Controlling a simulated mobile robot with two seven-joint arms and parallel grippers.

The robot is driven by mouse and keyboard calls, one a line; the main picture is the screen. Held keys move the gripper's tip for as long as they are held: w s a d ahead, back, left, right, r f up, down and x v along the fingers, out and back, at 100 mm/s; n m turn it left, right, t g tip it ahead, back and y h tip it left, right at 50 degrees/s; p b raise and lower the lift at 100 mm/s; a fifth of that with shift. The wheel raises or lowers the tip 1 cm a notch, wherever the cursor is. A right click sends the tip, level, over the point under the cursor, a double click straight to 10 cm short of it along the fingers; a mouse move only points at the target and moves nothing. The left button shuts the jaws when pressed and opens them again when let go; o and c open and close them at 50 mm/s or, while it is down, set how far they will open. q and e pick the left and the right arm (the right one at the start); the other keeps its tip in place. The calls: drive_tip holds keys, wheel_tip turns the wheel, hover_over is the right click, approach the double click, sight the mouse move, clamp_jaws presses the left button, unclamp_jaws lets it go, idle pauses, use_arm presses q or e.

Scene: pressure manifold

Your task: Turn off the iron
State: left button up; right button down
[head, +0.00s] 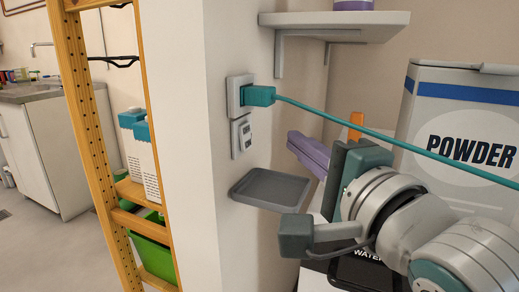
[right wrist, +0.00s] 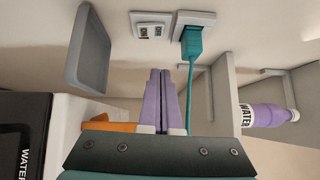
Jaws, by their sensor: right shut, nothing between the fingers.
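A teal plug (head: 260,96) with a teal cord sits in the upper wall socket (head: 238,92); the plug also shows in the right wrist view (right wrist: 191,40). A white wall plate (head: 241,136) with small dark parts is just below the socket, and it also shows in the right wrist view (right wrist: 152,31). My right gripper (head: 292,137) has purple fingers shut together and empty, pointing toward the wall plate and apart from it. Its shut fingers also show in the right wrist view (right wrist: 160,74). I cannot see the iron itself. My left gripper is not in view.
A small grey tray shelf (head: 270,187) juts from the wall below the plate. A grey wall shelf (head: 335,20) is above the plug. The cord runs right, in front of a POWDER box (head: 465,125). An orange object (head: 356,121) stands behind my right gripper.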

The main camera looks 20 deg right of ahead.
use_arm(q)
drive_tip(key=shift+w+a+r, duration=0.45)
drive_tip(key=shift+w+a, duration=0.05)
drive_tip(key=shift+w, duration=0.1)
use_arm(e)
drive_tip(key=s+a, duration=0.1)
drive_tip(key=s, duration=0.5)
drive_tip(key=shift+s+r, duration=0.3)
drive_tip(key=shift+r, duration=0.15)
drive_tip(key=shift+a, duration=0.1)
